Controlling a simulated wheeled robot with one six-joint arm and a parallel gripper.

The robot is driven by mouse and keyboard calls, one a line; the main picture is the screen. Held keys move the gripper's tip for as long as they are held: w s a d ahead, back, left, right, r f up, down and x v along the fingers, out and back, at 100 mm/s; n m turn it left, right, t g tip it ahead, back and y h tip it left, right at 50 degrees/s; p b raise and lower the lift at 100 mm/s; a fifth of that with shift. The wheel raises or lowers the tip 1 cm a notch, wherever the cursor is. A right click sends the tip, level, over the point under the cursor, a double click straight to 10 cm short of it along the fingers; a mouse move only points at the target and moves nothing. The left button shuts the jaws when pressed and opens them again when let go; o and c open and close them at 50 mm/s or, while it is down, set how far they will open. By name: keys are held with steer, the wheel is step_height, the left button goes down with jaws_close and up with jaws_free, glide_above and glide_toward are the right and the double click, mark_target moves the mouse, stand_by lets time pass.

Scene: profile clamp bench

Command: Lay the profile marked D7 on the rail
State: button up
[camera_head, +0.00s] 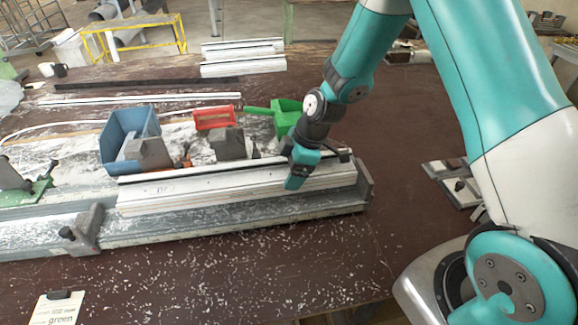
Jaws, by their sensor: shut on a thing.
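A long white profile (215,190) with a dark strip along its top lies lengthwise at the grey rail (235,229). A faint mark shows near its left end, too small to read surely. My gripper (294,180) is at the right part of this profile and is shut on it. The teal finger covers part of its front face. The profile looks level and nearly parallel to the rail. I cannot tell whether its underside touches the rail. A grey end stop (364,181) stands close to its right end.
A grey clamp (82,229) sits on the rail left of the profile. More white profiles (243,66) lie at the back. A clipboard (57,308) reads "green".

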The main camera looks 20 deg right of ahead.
steer(key=shift+f+b, duration=2.15)
steer(key=shift+f, duration=0.95)
steer(key=o, duration=1.4)
steer(key=shift+r, duration=0.1)
steer(key=shift+w, duration=0.1)
steer(key=s+b+v, duration=0.1)
steer(key=b+v, duration=0.2)
steer(key=v, duration=1.4)
steer(key=s+a+r+m, duration=0.2)
steer(key=s+a+m, duration=0.1)
steer(key=s, duration=0.4)
steer(key=s+a+r+m, duration=0.2)
steer(key=s+a+m, duration=0.1)
steer(key=s, duration=0.4)
steer(key=s+a+r+m, duration=0.2)
steer(key=s+a, duration=0.3)
steer(key=s, duration=0.2)
steer(key=shift+s+a+m+g, duration=0.3)
steer(key=shift+s+m+g, duration=0.1)
